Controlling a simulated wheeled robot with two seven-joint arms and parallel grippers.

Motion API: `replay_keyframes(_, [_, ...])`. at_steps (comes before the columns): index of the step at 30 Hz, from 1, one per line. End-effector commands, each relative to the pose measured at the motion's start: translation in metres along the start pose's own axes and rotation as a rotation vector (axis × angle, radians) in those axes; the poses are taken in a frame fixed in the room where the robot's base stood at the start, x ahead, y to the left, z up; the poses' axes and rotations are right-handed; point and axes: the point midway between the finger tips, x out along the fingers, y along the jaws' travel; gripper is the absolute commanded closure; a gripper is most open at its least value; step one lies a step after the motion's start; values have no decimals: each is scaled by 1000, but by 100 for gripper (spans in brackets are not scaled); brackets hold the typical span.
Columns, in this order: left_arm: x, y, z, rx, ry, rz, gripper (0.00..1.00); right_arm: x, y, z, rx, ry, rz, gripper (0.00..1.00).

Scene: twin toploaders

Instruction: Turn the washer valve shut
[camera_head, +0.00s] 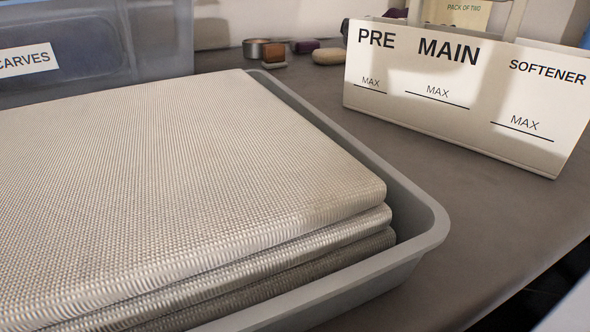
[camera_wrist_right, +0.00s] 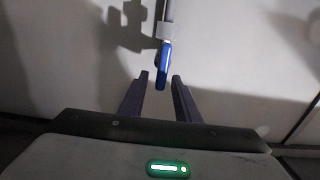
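In the right wrist view a blue lever handle (camera_wrist_right: 164,62), which looks like the valve's, hangs down from a grey pipe fitting (camera_wrist_right: 165,28) in front of a pale wall. My right gripper (camera_wrist_right: 160,80) is open, its two dark fingers pointing toward the handle. The lower end of the handle shows between the fingertips, with a gap visible on each side. I cannot tell how deep it sits between them. The valve does not show in the head view, and neither gripper is seen there.
A grey tray (camera_head: 432,222) of folded woven cloths (camera_head: 200,150) fills the head view's left. A clear bin (camera_head: 150,40) stands behind it. A white detergent drawer (camera_head: 450,105) labelled PRE, MAIN, SOFTENER stands at right. Small items lie at the back; the counter (camera_head: 480,215) between is bare.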

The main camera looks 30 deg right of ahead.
Motion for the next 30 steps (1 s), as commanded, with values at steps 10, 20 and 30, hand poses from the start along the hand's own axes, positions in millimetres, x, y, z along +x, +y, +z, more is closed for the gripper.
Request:
replay_keyframes(10, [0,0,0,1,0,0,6,0,0,0,0,0,0,100])
replay_keyframes(20, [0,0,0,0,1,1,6,0,1,0,38,1,0,100])
replay_keyframes(30, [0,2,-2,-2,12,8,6,0,8,1,260,2,0,100])
